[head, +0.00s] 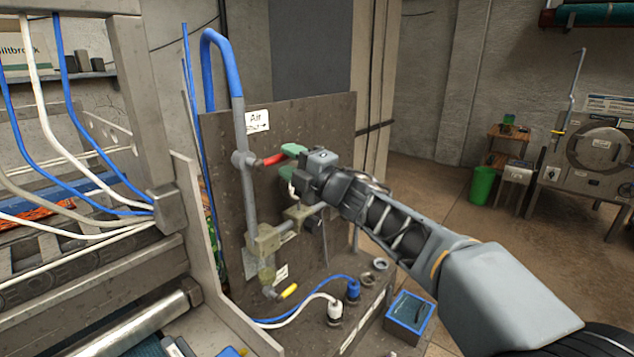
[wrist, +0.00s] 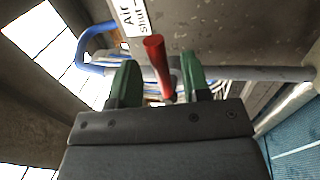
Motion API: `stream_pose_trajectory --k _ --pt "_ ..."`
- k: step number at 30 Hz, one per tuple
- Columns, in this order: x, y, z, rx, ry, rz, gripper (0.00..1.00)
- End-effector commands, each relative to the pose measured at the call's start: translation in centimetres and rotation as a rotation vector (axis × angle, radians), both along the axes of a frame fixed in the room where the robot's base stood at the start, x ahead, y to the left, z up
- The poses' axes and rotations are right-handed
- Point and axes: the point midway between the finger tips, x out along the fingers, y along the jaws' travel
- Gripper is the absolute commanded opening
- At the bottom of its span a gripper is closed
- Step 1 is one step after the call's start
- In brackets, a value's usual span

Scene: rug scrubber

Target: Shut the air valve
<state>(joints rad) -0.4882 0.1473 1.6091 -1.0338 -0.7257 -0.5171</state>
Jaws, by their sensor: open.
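The air valve's red lever (head: 271,159) sticks out to the right, roughly level, from a joint on the grey vertical pipe (head: 250,195). A white "Air" label with a "shut" arrow (head: 257,121) is on the brown panel above it. My gripper (head: 287,161) is open, its green fingers around the lever's outer end in the head view. The lever's tip is partly hidden in the head view.
A yellow-handled valve (head: 288,291) sits lower on the same pipework, with brass fittings (head: 265,240) above it. Blue and white hose plugs (head: 352,288) stand on the ledge below. A metal machine frame (head: 190,240) closes off the left. Open floor lies to the right.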

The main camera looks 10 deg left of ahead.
Motion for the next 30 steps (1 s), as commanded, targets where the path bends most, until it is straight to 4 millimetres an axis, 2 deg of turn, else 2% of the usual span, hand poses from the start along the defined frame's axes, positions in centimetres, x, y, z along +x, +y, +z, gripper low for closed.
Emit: stream_pose_trajectory --k 6,13,19,30 --pt "-2.0 -4.1 -1.1 0.0 -0.002 -0.003 0.43" --pt "-3.5 -7.0 -1.7 0.001 -0.001 -0.002 0.43" --pt "-4.1 -8.2 -1.9 0.001 0.0 0.0 0.43" --pt "-4.2 -8.4 -1.9 0.0 0.001 0.0 0.43"
